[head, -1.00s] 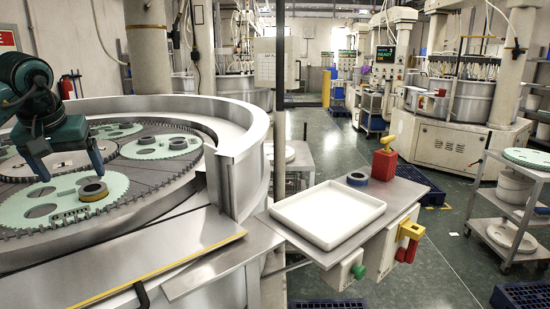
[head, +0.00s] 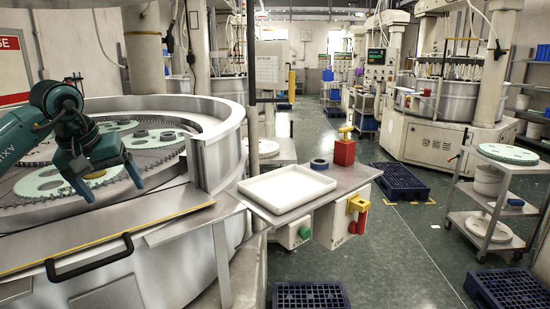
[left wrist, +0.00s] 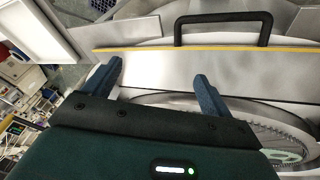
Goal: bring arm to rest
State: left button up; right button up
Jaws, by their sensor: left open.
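My left gripper (head: 112,190) is at the left of the head view, above the near rim of the round lapping machine (head: 222,150). Its two fingers point down and stand apart, with nothing between them. In the left wrist view my left gripper (left wrist: 158,72) also shows open and empty, with the machine's front panel (left wrist: 150,62) and a black handle (left wrist: 222,17) beyond the fingers. My right gripper is in neither view.
A side shelf bears an empty white tray (head: 245,187), a dark blue ring (head: 319,164) and a red container (head: 344,152). Pale green carriers (head: 45,183) lie on the toothed plate. A trolley (head: 475,195) and blue pallets (head: 310,296) stand around open green floor.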

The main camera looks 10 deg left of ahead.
pick_arm(q)
jog(key=w+d+f+h, duration=0.2)
jog(key=d+f+h, duration=0.2)
jog(key=d+f, duration=0.4)
jog(key=s+d+f+n+h, duration=0.2)
jog(key=s+d+n+h, duration=0.1)
jog(key=d+n+h, duration=0.4)
jog(key=s+d+f+n+h, duration=0.2)
jog(key=d+n, duration=0.3)
jog(key=d, duration=0.5)
jog(key=s+d+f+n+h, duration=0.2)
jog(key=s+d+n+h, duration=0.1)
jog(key=d+n+h, duration=0.4)
jog(key=s+a+f+m+t+y, duration=0.25)
jog(key=f+m+y, duration=0.35)
jog(key=m, duration=0.5)
jog(key=s+a+f+m+t+y, duration=0.2)
jog(key=s+f+m+t+y, duration=0.15)
jog(key=f+m, duration=0.6)
jog(key=s+a+f+m+t+y, duration=0.2)
jog(key=f+m+t+y, duration=0.3)
jog(key=m, duration=0.9)
jog(key=s+a+f+n+g+y, duration=0.1)
jog(key=s+f+n+g+y, duration=0.1)
jog(key=s+f+n+g, duration=0.3)
jog(key=s+f+n, duration=0.2)
jog(key=s, duration=0.2)
jog(key=shift+s+a+f+n+y, duration=0.15)
jog(key=shift+a+f+n+y, duration=0.15)
jog(key=shift+a+n+y, duration=0.05)
